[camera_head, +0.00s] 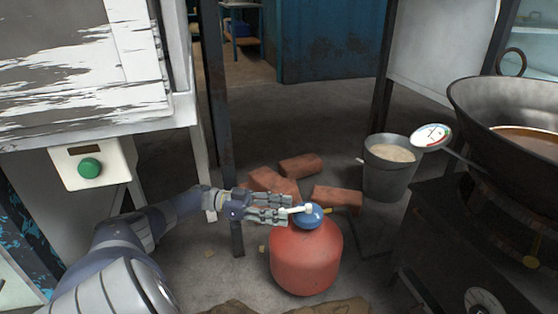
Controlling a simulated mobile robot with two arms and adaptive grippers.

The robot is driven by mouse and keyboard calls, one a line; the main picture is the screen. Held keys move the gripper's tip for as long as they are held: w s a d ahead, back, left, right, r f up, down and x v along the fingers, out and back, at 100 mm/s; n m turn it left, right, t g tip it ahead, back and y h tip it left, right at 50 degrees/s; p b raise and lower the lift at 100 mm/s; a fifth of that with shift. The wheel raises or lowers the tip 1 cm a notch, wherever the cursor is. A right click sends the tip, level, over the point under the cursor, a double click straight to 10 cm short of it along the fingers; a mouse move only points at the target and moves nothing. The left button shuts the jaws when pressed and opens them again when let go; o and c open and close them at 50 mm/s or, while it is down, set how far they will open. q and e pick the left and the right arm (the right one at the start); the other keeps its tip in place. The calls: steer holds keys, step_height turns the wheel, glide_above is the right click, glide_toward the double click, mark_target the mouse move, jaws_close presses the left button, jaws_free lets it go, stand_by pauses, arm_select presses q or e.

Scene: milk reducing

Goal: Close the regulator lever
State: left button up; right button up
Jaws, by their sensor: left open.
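A red gas cylinder (306,258) stands on the floor, near the bottom middle of the head view. A blue regulator (309,217) sits on its top, with a white lever (298,209) pointing left. My left gripper (290,208) is open at the lever, with its fingers one above the other around the lever's left part. I cannot tell whether the fingers touch it. The fingers partly hide the lever's left end. My right gripper is not in view.
Several bricks (301,165) lie behind the cylinder. A grey bucket (388,182) stands to its right. A large black pan (470,105) with brown liquid sits on a dark stove at the right. A white panel with a green button (89,168) is at the left.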

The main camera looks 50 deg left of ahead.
arm_select(q)
steer(key=v, duration=1.1)
steer(key=shift+s+r, duration=0.3)
steer(key=shift+s, duration=0.15)
stand_by(0.4)
